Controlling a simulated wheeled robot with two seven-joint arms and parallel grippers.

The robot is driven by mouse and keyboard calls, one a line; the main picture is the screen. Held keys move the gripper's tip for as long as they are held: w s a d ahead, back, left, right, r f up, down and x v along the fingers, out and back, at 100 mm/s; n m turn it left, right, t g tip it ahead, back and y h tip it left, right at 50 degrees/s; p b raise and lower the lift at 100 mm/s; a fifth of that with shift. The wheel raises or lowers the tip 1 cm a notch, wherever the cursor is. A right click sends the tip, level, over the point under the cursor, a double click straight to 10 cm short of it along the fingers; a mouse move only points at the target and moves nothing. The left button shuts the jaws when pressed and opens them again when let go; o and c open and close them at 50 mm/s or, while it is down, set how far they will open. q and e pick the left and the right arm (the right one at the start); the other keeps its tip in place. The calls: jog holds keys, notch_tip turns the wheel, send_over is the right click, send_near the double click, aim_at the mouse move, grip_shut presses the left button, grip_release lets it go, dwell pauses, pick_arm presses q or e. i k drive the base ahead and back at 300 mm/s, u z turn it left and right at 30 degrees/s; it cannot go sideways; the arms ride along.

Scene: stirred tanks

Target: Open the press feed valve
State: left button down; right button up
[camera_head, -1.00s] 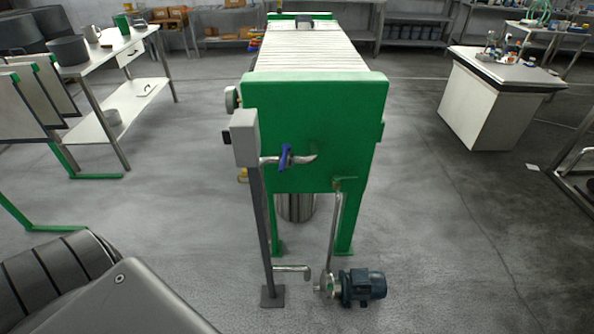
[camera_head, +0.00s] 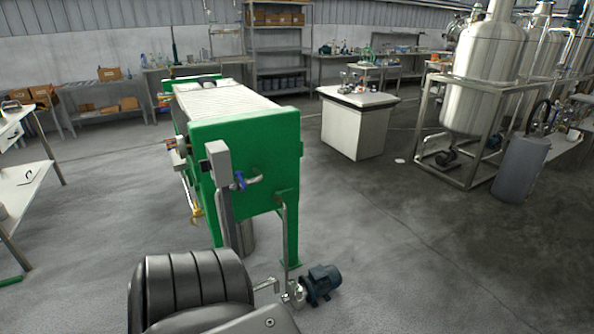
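The green filter press (camera_head: 246,143) stands ahead of me, left of the middle. A valve with a blue handle (camera_head: 240,180) sits on a short metal pipe at its front face, beside a grey box (camera_head: 217,162) on a post. I cannot tell from the handle whether the valve is open. Another pipe (camera_head: 284,230) runs down the press front to a dark blue pump motor (camera_head: 320,284) on the floor. A dark arm part of mine covers the lower left and hides the post's foot. Neither gripper shows.
A white-topped cabinet (camera_head: 357,125) stands behind and right of the press. Steel tanks in a frame (camera_head: 482,90) and a grey cylinder (camera_head: 521,168) stand at the right. A white table (camera_head: 30,180) is at the left edge. The floor right of the press is clear.

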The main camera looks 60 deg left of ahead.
aim_at(242, 181)
jog(key=u, duration=0.05)
jog(key=i, duration=0.45)
jog(key=u, duration=0.65)
jog(key=i, duration=1.25)
jog(key=u, duration=1.65)
jog(key=i, duration=0.65)
jog(key=u, duration=0.8)
